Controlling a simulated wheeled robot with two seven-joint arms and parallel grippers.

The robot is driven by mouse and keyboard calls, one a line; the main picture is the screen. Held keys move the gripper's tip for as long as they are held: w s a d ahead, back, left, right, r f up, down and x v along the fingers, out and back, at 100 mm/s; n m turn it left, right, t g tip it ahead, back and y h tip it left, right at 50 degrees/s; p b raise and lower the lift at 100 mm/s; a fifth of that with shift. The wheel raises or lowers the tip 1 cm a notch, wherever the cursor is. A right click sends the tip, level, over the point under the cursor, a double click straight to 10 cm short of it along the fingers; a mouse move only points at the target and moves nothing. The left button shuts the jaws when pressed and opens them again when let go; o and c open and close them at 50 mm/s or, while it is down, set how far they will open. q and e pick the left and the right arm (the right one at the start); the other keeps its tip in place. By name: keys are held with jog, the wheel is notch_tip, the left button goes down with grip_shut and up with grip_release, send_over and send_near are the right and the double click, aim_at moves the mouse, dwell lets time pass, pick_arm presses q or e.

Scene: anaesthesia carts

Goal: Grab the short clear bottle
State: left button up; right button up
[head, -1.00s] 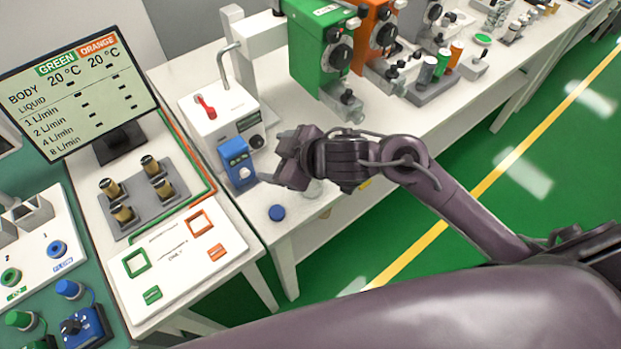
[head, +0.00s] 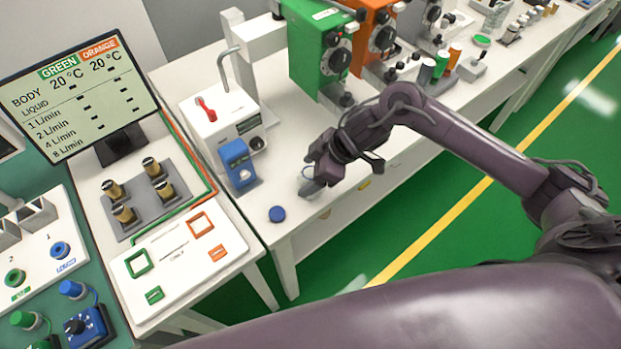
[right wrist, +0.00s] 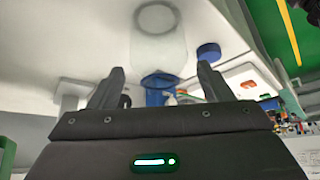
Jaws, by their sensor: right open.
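The short clear bottle (right wrist: 158,38) shows in the right wrist view as a pale, see-through shape with a round ring at its upper end. It is just ahead of my right gripper (right wrist: 159,70), in line with the gap between its fingers. The fingers are apart and nothing is clamped. In the head view, my right gripper (head: 309,184) is low over the white table, right at the bottle (head: 306,173), and hides most of it. I cannot tell how far the bottle is between the fingers. My left gripper is not in view.
A blue cap (head: 277,214) lies on the white table (head: 262,195) left of the gripper. A white device with a blue box (head: 238,163) stands behind it. Green (head: 318,55) and orange (head: 378,40) units stand further back. The table's front edge is close to the gripper.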

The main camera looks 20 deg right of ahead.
jog(key=shift+x, duration=0.8)
jog(key=shift+r, duration=0.1)
jog(key=c, duration=1)
jog(key=shift+r, duration=0.1)
